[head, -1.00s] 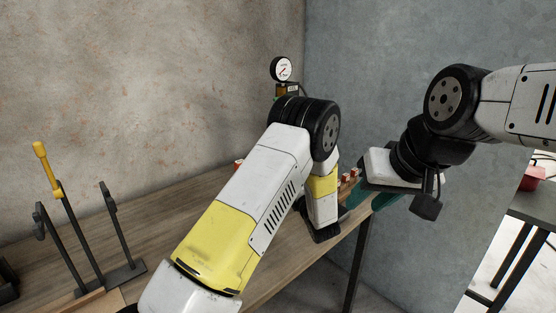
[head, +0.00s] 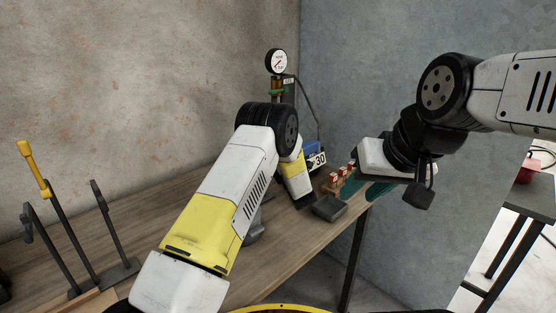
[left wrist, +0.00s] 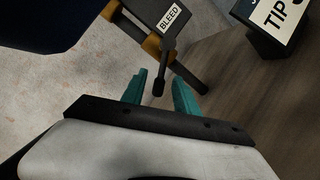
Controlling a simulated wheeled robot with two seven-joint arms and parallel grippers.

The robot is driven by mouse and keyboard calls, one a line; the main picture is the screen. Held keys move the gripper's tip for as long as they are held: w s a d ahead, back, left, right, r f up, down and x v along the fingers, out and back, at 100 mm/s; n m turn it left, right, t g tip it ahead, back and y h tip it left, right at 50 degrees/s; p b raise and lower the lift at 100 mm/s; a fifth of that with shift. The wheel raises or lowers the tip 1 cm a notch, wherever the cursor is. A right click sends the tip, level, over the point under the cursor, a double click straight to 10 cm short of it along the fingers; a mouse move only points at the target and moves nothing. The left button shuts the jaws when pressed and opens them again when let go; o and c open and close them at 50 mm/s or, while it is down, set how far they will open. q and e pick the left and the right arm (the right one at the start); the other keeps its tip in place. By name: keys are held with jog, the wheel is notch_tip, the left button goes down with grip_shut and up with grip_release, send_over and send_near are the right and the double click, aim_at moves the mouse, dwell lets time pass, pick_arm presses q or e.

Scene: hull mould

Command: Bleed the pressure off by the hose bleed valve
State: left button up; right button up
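The bleed valve shows in the left wrist view as a dark block with a BLEED label (left wrist: 170,18), brass-coloured fittings and a thin black lever (left wrist: 159,86). My left gripper (left wrist: 160,95) has its teal fingers apart, one on each side of the lever's tip; I see no clear contact. In the head view my left arm hides this gripper and the valve. A round pressure gauge (head: 276,62) stands on a post at the back, with a dark hose (head: 308,105) running down to its right.
A TIP label (left wrist: 285,15) sits on a dark block at the wrist view's top right. A blue box marked 30 (head: 316,160), red-and-white blocks (head: 338,177) and a grey block (head: 329,208) are on the bench (head: 190,195). A dark stand (head: 85,245) is at the left.

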pick_arm(q)
jog(key=shift+w, duration=0.2)
grip_shut()
dwell(1.4)
